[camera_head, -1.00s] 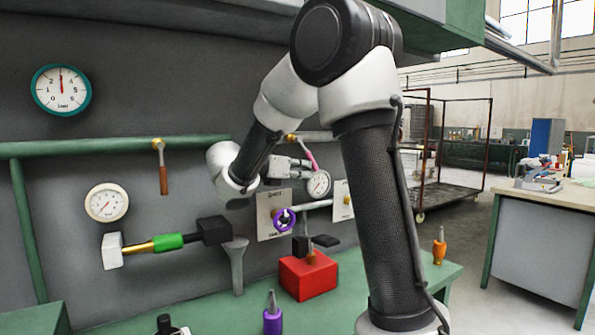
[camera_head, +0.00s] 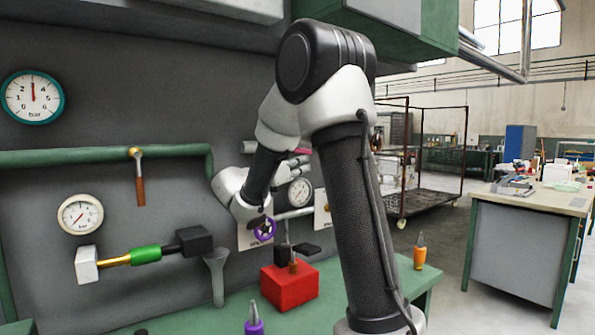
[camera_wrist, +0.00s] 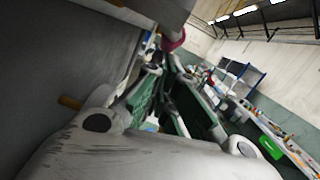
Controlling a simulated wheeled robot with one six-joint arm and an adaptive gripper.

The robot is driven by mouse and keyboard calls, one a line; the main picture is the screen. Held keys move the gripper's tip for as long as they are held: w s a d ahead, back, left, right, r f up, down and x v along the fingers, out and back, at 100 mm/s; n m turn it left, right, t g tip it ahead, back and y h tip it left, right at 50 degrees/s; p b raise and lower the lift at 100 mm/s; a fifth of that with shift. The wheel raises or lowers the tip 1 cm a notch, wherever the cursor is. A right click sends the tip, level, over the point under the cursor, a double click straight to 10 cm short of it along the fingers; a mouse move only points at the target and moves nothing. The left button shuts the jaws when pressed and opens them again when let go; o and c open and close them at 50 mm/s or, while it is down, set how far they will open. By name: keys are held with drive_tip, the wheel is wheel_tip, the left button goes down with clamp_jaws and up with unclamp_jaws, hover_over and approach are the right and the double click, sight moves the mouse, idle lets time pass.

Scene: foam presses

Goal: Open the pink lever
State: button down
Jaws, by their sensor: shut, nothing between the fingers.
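The pink lever (camera_head: 303,151) is on the pipe on the grey wall. It shows as a short, nearly level pink bar, partly hidden behind my arm. In the wrist view a pink curved end (camera_wrist: 173,41) shows just beyond the fingertips. My gripper (camera_head: 302,163) is shut and empty, just below the lever. Its fingers (camera_wrist: 166,66) also show in the wrist view. I cannot tell whether they touch the lever.
A white gauge (camera_head: 299,192) sits right below my gripper. A purple valve wheel (camera_head: 265,229) and a red block (camera_head: 289,287) are lower.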

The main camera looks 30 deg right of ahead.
drive_tip(key=shift+d+r, duration=0.25)
drive_tip(key=shift+r, duration=0.2)
idle(0.5)
drive_tip(key=s+a+f, duration=0.2)
drive_tip(key=a+f, duration=0.5)
drive_tip(key=f, duration=0.3)
drive_tip(key=shift+s+a+f, duration=0.2)
drive_tip(key=shift+a, duration=0.15)
